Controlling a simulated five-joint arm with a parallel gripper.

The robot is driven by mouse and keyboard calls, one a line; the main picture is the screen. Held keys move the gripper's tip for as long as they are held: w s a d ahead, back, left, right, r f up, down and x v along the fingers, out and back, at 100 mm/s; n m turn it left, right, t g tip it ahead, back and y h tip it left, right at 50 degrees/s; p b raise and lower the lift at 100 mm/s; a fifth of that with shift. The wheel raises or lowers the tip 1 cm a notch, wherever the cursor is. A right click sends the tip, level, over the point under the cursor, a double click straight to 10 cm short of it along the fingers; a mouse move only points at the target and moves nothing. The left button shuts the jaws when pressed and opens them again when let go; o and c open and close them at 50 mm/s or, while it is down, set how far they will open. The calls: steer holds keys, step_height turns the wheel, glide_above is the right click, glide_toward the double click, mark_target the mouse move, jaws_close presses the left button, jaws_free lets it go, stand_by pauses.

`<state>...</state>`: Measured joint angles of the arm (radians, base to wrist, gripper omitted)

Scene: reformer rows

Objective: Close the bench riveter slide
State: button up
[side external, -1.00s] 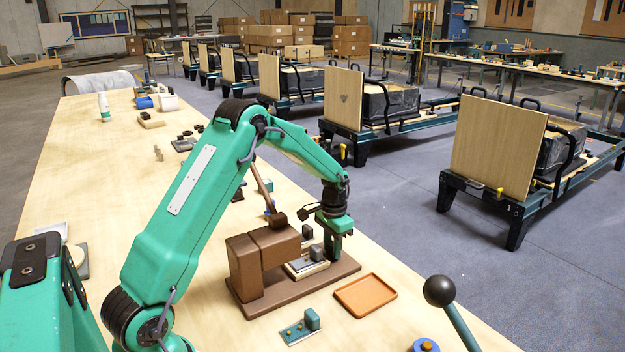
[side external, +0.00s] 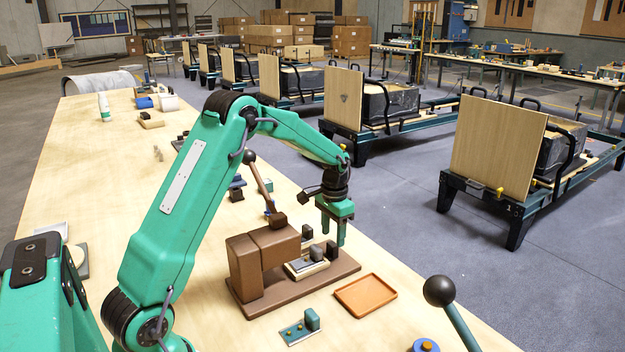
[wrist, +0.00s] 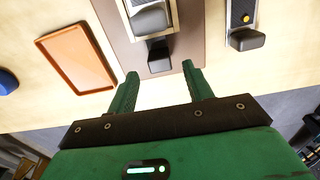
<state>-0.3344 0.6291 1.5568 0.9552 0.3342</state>
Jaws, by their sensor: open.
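The bench riveter is a brown block (side external: 262,258) on a brown base plate (side external: 268,298), with a ball-ended lever rising behind it. Its slide (side external: 307,267) is a pale plate carrying a dark block, sticking out to the right of the body. A small dark block (side external: 332,250) stands on the base plate just right of the slide; it also shows in the wrist view (wrist: 159,56). My gripper (side external: 332,240) is open and empty above the right end of the base plate. In the wrist view its fingertips (wrist: 159,72) lie apart, below the block.
An orange tray (side external: 366,295) lies in front of the riveter. A teal fixture (side external: 300,329) and a black-knobbed lever (side external: 439,291) are nearer. Small tools lie behind along the wooden bench (side external: 80,190). The bench edge is close beyond my gripper.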

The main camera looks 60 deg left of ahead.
steer(key=shift+r, duration=1.65)
steer(key=shift+w, duration=0.1)
steer(key=c, duration=0.6)
steer(key=shift+w, duration=0.1)
steer(key=c, duration=0.3)
steer(key=shift+w+r, duration=0.1)
steer(key=shift+w, duration=0.15)
jaws_close()
steer(key=w+r+g, duration=0.2)
steer(key=w+r, duration=0.1)
steer(key=w, duration=0.5)
steer(key=shift+w+d+r+h, duration=0.2)
steer(key=shift+w+r+h, duration=0.05)
steer(key=shift+w+h, duration=0.15)
steer(key=shift+g, duration=0.3)
